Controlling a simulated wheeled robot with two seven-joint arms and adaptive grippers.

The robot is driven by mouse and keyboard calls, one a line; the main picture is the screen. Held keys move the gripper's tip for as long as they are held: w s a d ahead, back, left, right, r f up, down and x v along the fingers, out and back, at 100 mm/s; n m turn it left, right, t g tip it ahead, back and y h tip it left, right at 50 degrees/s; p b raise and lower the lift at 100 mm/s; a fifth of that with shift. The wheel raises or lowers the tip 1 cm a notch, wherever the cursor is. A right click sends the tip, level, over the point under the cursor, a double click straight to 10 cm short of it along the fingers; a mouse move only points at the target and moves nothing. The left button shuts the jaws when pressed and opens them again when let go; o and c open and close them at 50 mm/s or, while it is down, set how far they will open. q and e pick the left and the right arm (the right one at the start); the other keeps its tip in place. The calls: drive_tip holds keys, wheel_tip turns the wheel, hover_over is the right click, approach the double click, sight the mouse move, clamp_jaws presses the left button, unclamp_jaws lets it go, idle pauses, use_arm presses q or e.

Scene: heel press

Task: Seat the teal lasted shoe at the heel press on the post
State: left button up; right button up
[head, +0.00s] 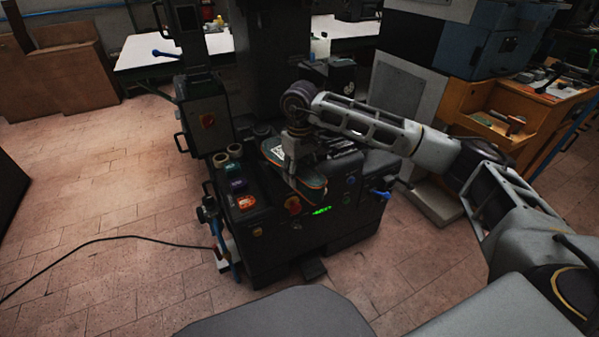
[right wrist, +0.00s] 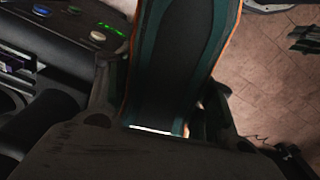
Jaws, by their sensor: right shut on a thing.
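The teal lasted shoe (head: 308,187) with an orange edge shows in the head view, tilted above the front of the black heel press (head: 277,249). My right gripper (head: 289,158) is shut on the shoe. In the right wrist view the shoe (right wrist: 181,58) runs up between the two fingers of the gripper (right wrist: 160,118), its dark face and teal border showing. The gripper and arm hide part of the shoe and the press top behind it. I cannot make out the post clearly, nor whether the shoe touches it. My left gripper is not in view.
The press front carries coloured buttons, a red knob (head: 292,204) and a green display (head: 321,210). A wooden bench (head: 500,133) stands at right. A black cable (head: 110,239) lies on the open tiled floor at left.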

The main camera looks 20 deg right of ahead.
drive_tip(key=shift+w+a+r, duration=0.1)
drive_tip(key=shift+a, duration=0.1)
drive_tip(key=shift+a+r, duration=0.15)
use_arm(q)
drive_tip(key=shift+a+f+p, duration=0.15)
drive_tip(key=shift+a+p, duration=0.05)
drive_tip(key=shift+p, duration=0.1)
use_arm(e)
drive_tip(key=shift+r, duration=0.2)
